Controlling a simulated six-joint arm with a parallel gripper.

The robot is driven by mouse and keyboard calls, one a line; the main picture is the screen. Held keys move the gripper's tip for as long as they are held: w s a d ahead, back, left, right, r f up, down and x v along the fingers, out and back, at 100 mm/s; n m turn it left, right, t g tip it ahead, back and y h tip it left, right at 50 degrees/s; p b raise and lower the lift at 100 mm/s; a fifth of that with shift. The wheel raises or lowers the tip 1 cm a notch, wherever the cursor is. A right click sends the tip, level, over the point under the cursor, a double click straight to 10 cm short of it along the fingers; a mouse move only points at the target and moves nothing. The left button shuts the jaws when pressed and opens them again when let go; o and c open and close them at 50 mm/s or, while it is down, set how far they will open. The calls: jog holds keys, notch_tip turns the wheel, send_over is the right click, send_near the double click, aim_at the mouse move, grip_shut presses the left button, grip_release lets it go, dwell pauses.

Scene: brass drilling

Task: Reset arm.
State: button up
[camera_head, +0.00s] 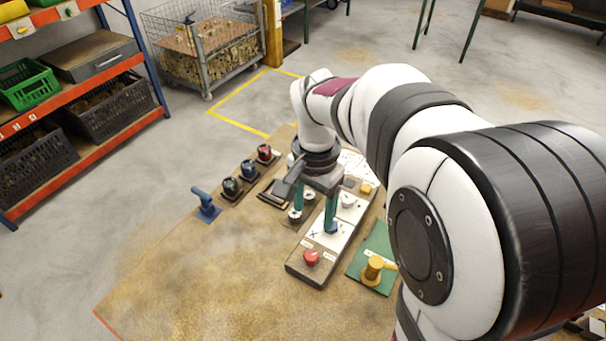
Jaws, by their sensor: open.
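My white and black arm reaches in from the right and bends down over the table. My gripper (314,216) points down with its two teal fingers apart. It is open and seems empty. It hangs over a long control panel (305,268) with white plates. The right fingertip is close to a white plate near a red button (311,257); I cannot tell whether it touches. The left fingertip is close to small round dark-and-white parts (295,216). My gripper hides part of the panel.
Left of my gripper stand red, blue and green-topped dark holders (231,187) and a blue tool (206,204). A brass piece (373,268) sits on a green plate (380,245) at right. The wooden tabletop (190,270) is clear at front left.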

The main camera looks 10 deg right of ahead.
jog(key=shift+r, duration=0.1)
dwell(0.3)
jog(key=s+a+n+y, duration=0.1)
jog(key=s+a+n, duration=0.1)
jog(key=s, duration=0.8)
jog(key=s+a+n, duration=0.2)
jog(key=s, duration=0.8)
jog(key=shift+s+a+n+y, duration=0.2)
jog(key=shift+s+n+y, duration=0.1)
jog(key=shift+y, duration=0.1)
jog(key=shift+r, duration=0.1)
